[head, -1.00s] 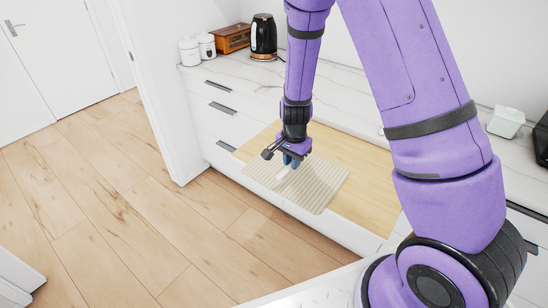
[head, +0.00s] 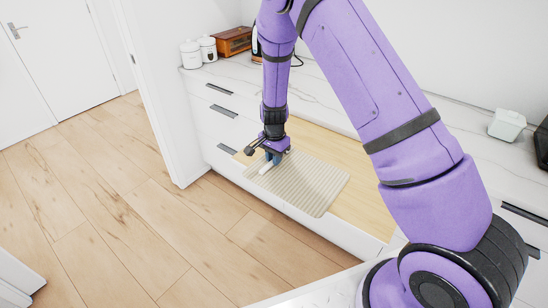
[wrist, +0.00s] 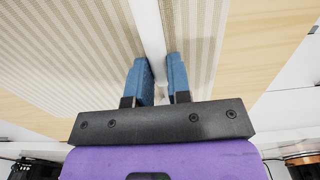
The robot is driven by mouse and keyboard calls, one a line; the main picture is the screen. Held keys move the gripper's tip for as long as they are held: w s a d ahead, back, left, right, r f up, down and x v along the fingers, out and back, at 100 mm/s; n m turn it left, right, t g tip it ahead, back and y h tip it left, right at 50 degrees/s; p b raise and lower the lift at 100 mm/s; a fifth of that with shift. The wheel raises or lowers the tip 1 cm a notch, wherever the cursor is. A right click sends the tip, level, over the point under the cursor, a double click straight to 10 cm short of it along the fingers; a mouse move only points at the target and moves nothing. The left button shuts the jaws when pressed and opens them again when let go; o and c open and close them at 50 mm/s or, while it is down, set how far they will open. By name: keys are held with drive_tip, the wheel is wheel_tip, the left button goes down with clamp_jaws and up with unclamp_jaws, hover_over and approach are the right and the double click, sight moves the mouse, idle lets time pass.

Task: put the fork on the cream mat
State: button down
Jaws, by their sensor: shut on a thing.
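The cream mat (head: 310,188) is striped and lies flat on a pale wooden surface; its stripes also fill much of the wrist view (wrist: 60,50). My gripper (head: 271,158) is over the left end of the mat, pointing down. In the wrist view, its blue fingers (wrist: 161,75) are shut on a narrow white piece (wrist: 148,28), which I take to be the fork's handle. The white piece also shows below the fingers in the head view (head: 265,168). No tines can be made out. I cannot tell whether the fork touches the mat.
The pale wooden surface (head: 352,190) is bare beside the mat. Behind it, the marble counter holds white canisters (head: 208,48), a brown wooden box (head: 234,41) and a kettle partly hidden by my arm. A white container (head: 507,124) stands at the right.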

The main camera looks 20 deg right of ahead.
drive_tip(key=c, duration=1.1)
unclamp_jaws()
drive_tip(key=shift+o, duration=0.2)
drive_tip(key=s+d+r+n+t+y, duration=0.1)
drive_tip(key=s+r, duration=0.2)
drive_tip(key=r, duration=1)
drive_tip(key=s+d+r+n, duration=0.1)
drive_tip(key=s+r+n, duration=0.15)
drive_tip(key=r, duration=0.95)
drive_tip(key=s+d+r+n+t, duration=0.1)
drive_tip(key=s+r, duration=0.4)
drive_tip(key=s, duration=0.5)
drive_tip(key=s+d+r+n+t, duration=0.1)
drive_tip(key=s+r+n, duration=0.3)
drive_tip(key=s, duration=0.5)
drive_tip(key=s+d+r+n+t+h, duration=0.1)
drive_tip(key=s+d+r+n+t, duration=0.1)
drive_tip(key=s+r, duration=0.5)
drive_tip(key=s+d, duration=0.1)
drive_tip(key=s, duration=0.2)
drive_tip(key=shift+s+r+n, duration=0.25)
drive_tip(key=shift+s+n, duration=0.05)
drive_tip(key=shift+n, duration=0.05)
